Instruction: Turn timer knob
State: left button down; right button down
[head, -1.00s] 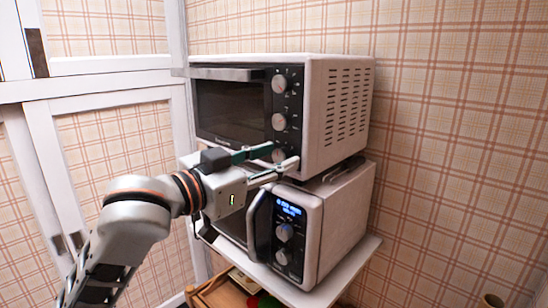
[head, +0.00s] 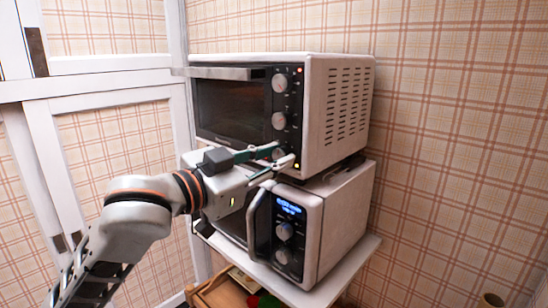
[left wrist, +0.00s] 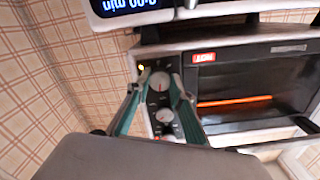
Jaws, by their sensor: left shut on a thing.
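The upper toaster oven (head: 340,105) has a column of three round knobs on its front panel. My left gripper (head: 285,156) is at the lowest knob, which I take to be the timer knob (head: 278,153). In the left wrist view, the picture is upside down and the timer knob (left wrist: 160,82) sits between the two fingertips of my left gripper (left wrist: 157,84). The fingers are shut on it. The other knobs stand clear of the fingers. A yellow lamp by the lowest knob and a red lamp at the panel top are lit. My right gripper is not in view.
A microwave (head: 340,220) with a lit blue display stands below the oven on a white shelf (head: 310,295). Its handle is close under my left gripper. A wooden drawer (head: 222,294) is lower down. The plaid wall is at the right.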

pick_arm(q)
jog(key=m, duration=0.7)
dwell(0.6)
jog(key=c, duration=1.8)
grip_release()
jog(key=v, duration=1.2)
